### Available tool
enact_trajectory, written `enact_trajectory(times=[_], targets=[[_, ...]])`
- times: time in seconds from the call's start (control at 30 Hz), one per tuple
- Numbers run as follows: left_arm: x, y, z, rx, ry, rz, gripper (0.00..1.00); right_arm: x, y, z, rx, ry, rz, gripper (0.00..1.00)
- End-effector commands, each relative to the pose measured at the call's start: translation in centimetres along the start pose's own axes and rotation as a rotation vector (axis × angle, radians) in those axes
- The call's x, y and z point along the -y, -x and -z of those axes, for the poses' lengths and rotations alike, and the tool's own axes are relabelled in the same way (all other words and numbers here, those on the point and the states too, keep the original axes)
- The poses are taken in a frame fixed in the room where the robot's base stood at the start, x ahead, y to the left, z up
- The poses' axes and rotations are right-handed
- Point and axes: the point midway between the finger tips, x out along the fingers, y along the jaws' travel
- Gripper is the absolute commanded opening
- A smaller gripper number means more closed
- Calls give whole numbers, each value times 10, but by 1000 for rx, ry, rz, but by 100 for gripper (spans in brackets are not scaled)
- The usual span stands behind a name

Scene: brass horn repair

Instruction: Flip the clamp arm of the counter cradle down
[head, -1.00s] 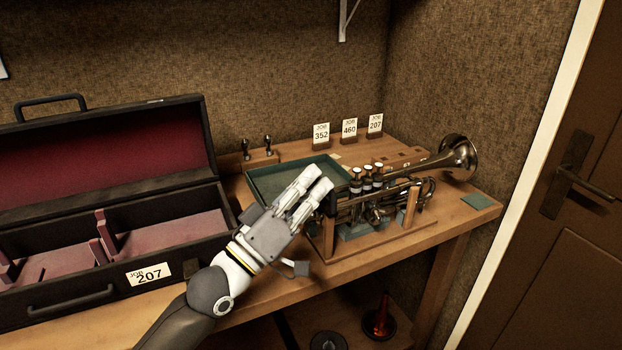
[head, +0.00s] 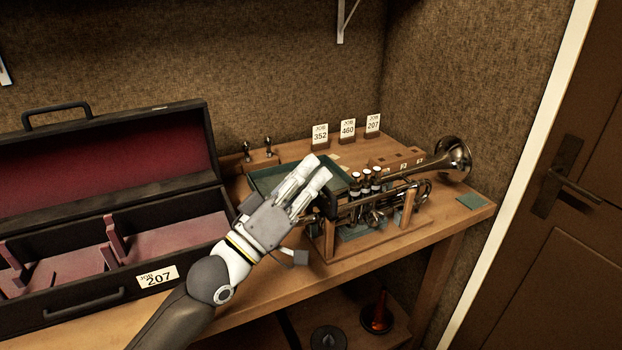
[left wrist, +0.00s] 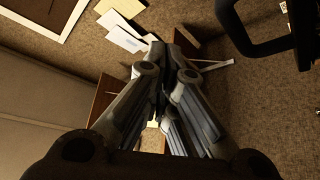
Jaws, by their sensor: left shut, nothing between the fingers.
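The counter cradle (head: 330,240) is a wooden frame near the front edge of the bench. A silvery trumpet (head: 447,162) lies in it, bell to the right. A dark piece (head: 328,204) at the cradle's left end, beside my fingers, may be the clamp arm; its position is hard to make out. My left gripper (head: 320,166) is shut and empty, at the left end of the cradle and in front of the green tray. Its fingers also show in the left wrist view (left wrist: 163,85), which does not clearly show the cradle. My right gripper is not in view.
An open black case (head: 95,290) with red lining stands at left. The green tray (head: 262,181) is behind my gripper. Job cards (head: 347,129) stand at the back. A green pad (head: 470,201) lies at the right end of the bench, with bare wood around it.

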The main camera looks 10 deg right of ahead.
Motion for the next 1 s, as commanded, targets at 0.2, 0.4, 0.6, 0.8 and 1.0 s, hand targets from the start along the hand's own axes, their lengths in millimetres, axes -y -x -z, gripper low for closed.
enact_trajectory(times=[0.2, 0.4, 0.6, 0.8, 1.0], targets=[[17, 48, 2, 1, -4, 2, 0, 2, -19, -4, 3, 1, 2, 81], [26, 78, 6, -1, -3, 0, 0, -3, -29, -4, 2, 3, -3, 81], [29, 93, 9, -3, -1, -2, 0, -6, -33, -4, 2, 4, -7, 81], [29, 96, 10, -3, 0, -2, 0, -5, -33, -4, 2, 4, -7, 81], [29, 95, 10, -4, -1, -3, 0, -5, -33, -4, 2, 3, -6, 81]])
